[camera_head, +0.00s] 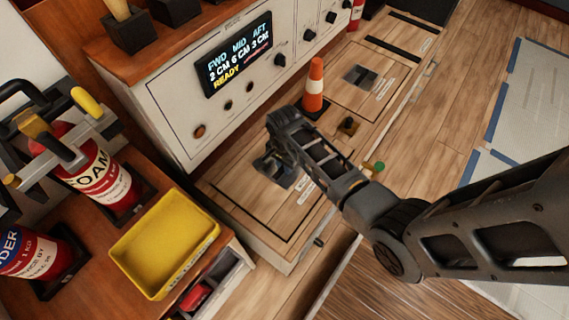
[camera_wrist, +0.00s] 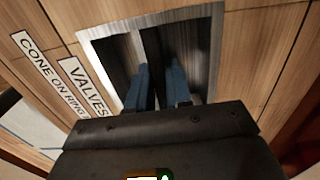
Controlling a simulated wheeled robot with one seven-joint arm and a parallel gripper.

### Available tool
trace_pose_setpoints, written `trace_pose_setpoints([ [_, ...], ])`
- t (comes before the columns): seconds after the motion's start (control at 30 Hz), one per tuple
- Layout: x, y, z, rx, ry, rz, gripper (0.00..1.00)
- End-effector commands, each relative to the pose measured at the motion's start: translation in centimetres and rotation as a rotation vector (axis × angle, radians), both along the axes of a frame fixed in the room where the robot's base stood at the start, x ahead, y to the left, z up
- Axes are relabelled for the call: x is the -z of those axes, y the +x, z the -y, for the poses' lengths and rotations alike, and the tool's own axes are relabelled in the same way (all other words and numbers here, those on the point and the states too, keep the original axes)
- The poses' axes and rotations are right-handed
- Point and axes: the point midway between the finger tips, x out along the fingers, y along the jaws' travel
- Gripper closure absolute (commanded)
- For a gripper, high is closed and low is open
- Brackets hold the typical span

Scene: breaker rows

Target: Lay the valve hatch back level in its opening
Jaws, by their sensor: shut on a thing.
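The valve hatch (camera_head: 250,205) is a wooden panel in the floor at the centre left of the head view, with a dark line along its near edge. I cannot tell whether it lies fully level. Its metal recess plate (camera_wrist: 208,30) fills the wrist view's middle, beside a label reading VALVES (camera_wrist: 85,85). A dark bar (camera_wrist: 152,45) crosses this recess. My gripper (camera_wrist: 158,88) points down into the recess, its blue fingers shut on the bar. In the head view my gripper (camera_head: 268,163) is over the hatch, partly hidden by my wrist.
A second hatch (camera_head: 375,95) lies farther back. A white panel with a display (camera_head: 235,60) rises behind. A yellow tray (camera_head: 165,243) is at lower left. Open floor (camera_head: 425,120) lies right.

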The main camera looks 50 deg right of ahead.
Motion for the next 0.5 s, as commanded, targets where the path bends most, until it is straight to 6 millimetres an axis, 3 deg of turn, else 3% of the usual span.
trace_pose_setpoints([
  [0.27,0.66,0.18,0.05,0.000,-0.001,0.004,1.00],
  [0.3,0.67,0.19,0.06,0.000,-0.001,0.004,0.80],
  [0.5,0.65,0.11,0.03,0.000,-0.001,0.002,0.60],
])
